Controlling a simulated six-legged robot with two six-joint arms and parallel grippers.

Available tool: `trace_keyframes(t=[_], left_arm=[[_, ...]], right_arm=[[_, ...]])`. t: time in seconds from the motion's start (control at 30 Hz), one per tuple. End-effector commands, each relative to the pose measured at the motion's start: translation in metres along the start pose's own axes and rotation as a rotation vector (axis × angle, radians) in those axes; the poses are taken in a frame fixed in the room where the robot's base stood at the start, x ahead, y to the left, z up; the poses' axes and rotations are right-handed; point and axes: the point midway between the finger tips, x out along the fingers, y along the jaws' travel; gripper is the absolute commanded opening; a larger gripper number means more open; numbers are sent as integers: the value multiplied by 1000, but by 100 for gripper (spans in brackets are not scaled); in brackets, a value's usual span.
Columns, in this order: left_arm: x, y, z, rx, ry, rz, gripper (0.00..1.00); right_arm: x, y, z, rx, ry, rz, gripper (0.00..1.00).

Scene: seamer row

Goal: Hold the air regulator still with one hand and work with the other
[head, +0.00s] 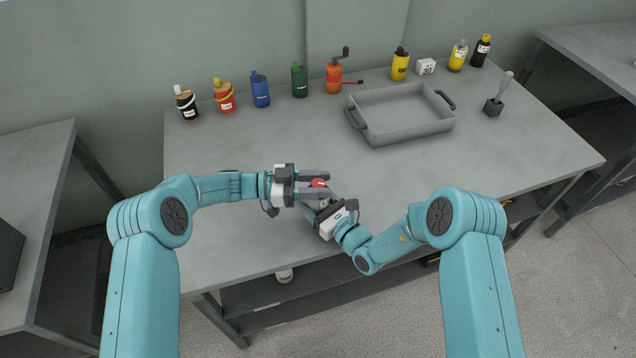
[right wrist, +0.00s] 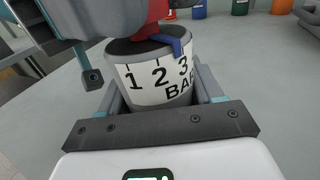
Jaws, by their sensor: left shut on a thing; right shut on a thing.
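The air regulator shows in the right wrist view as a dark-topped drum with a white band (right wrist: 150,82) marked 1, 2, 3 and BAR. A red knob (right wrist: 148,22) stands on it, with a blue pointer (right wrist: 172,35) near the 3. In the head view only the red top (head: 319,182) shows clearly; the grippers hide the rest. My left gripper (head: 322,186) comes in from the left and is shut on the red knob. My right gripper (head: 318,203) is shut around the drum from the front, a finger on each side.
A grey tray (head: 408,131) with dark handles stands at the back right of the workbench (head: 240,160). Several bottles and cans line the back edge, with an orange cranked device (head: 334,76) among them. A grey-handled tool (head: 495,102) stands at right. The bench around my grippers is clear.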

Motion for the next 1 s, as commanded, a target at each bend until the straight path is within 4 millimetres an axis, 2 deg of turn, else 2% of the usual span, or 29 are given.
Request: trace_keyframes(t=[0.4,0.97,1.0], left_arm=[[1,-1,-2,4,3,186,11],[1,0,-2,3,0,217,11],[1,0,-2,3,0,217,48]], right_arm=[[0,2,-2,1,4,5,30],[0,2,-2,0,7,4,30],[0,2,-2,0,7,4,30]])
